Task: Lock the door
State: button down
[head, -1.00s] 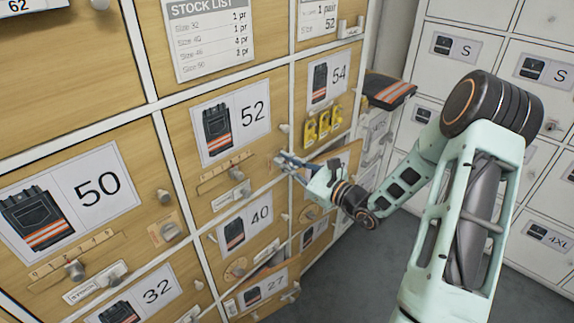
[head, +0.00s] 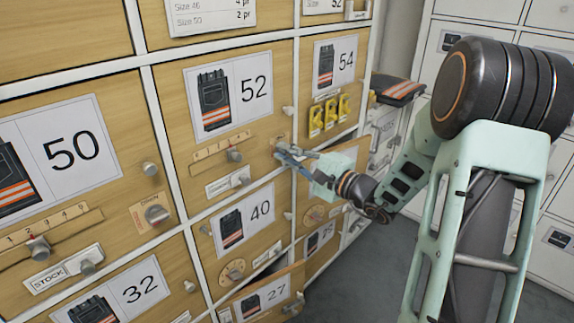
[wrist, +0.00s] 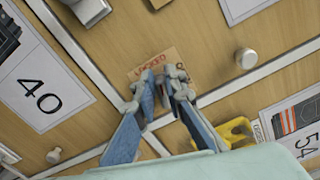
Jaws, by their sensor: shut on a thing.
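The wooden door labelled 52 (head: 262,65) sits flush in its frame as far as I can see. An orange lock plate is at its lower right corner; in the wrist view, the plate (wrist: 150,62) shows the word LOCKED. My gripper (head: 279,150) is at this corner, its blue fingers closed together over the plate. In the wrist view, my gripper (wrist: 161,76) is shut on the lock knob, which the fingertips hide, so I cannot tell its angle. The door's round pull knob (wrist: 246,59) is beside the fingers, clear of them.
Door 50 (head: 110,110) has a similar lock knob (head: 156,214). Door 40 (head: 262,235) is below, and door 27 (head: 282,278) stands ajar. Yellow padlocks (head: 329,115) hang on door 54. Folded workwear (head: 398,90) lies at the right; grey floor (head: 375,270) is clear.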

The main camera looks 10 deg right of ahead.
jog(key=shift+f+n+b, duration=0.15)
jog(key=shift+n+b, duration=0.1)
jog(key=shift+n, duration=0.5)
jog(key=shift+f+n+b, duration=0.15)
jog(key=shift+n+b, duration=0.1)
jog(key=shift+n, duration=0.5)
jog(key=c, duration=2)
grip_release()
jog(key=v, duration=1.2)
jog(key=shift+s+a, duration=0.1)
